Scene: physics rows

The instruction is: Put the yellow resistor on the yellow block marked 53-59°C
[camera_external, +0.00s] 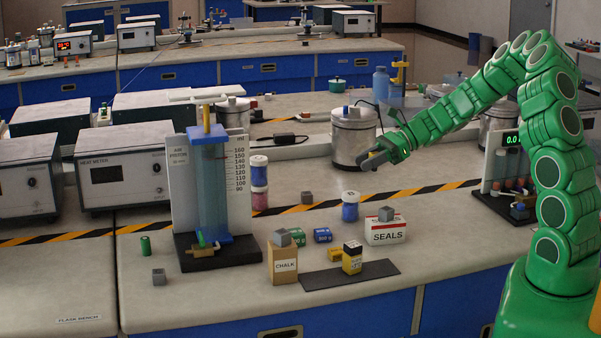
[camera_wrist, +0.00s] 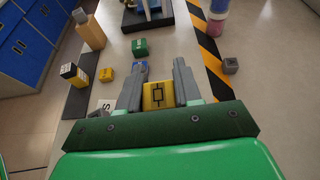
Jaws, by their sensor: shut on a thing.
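My gripper (camera_external: 374,159) is held above the bench, near the silver canister. In the wrist view my gripper (camera_wrist: 158,80) is shut on a yellow block with a black resistor symbol (camera_wrist: 159,96), which sits between the grey fingers. A small plain-looking yellow block (camera_external: 335,254) lies on the bench, and it also shows in the wrist view (camera_wrist: 106,74). I cannot read 53-59°C on either.
The dark strip (camera_external: 378,270) has bare room at right.

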